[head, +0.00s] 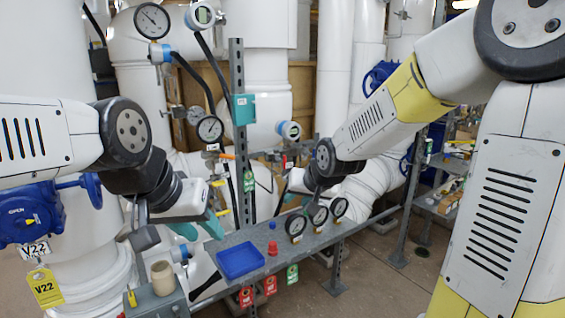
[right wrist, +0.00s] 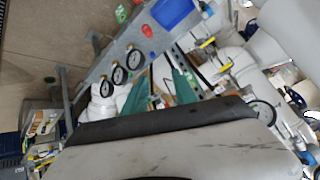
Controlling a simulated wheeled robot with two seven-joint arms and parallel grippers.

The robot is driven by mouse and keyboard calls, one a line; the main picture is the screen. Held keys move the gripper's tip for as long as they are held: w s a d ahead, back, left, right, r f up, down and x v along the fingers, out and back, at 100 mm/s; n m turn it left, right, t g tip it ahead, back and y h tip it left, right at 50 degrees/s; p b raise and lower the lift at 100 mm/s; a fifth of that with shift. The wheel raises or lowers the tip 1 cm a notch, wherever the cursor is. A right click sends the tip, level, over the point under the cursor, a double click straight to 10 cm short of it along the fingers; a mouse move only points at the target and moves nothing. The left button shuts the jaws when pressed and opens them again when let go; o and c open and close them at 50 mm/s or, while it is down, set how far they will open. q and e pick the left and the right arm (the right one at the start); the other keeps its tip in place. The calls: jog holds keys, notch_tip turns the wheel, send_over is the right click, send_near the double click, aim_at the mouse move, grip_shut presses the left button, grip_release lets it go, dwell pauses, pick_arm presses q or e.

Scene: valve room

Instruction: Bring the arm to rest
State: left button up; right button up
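My left arm comes in from the left, and its gripper (head: 200,230) hangs over the left end of the grey shelf, left of the blue tray (head: 240,261). Its two teal fingers are apart with nothing visible between them. My right arm reaches in from the right toward the pipes. In the head view its gripper is mostly hidden behind its own wrist, above and behind the gauges. In the right wrist view the teal fingers of my right gripper (right wrist: 162,76) are spread, with no held object visible between them.
Three small gauges (head: 318,215) stand on the grey shelf (head: 213,247), near a red cap (head: 272,248). A grey upright post (head: 240,150) rises behind it. Open floor (head: 375,275) lies at right.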

jog(key=s+d+r, duration=0.2)
jog(key=s+d, duration=0.1)
jog(key=s, duration=0.4)
jog(key=s+d+r+g, duration=0.1)
jog(key=s+d+r, duration=0.1)
jog(key=s, duration=0.6)
jog(key=s+d+r+g+h, duration=0.1)
jog(key=s+d+r, duration=0.1)
jog(key=s+d, duration=0.3)
jog(key=s, duration=0.3)
jog(key=shift+r, duration=0.15)
jog(key=shift+d, duration=0.1)
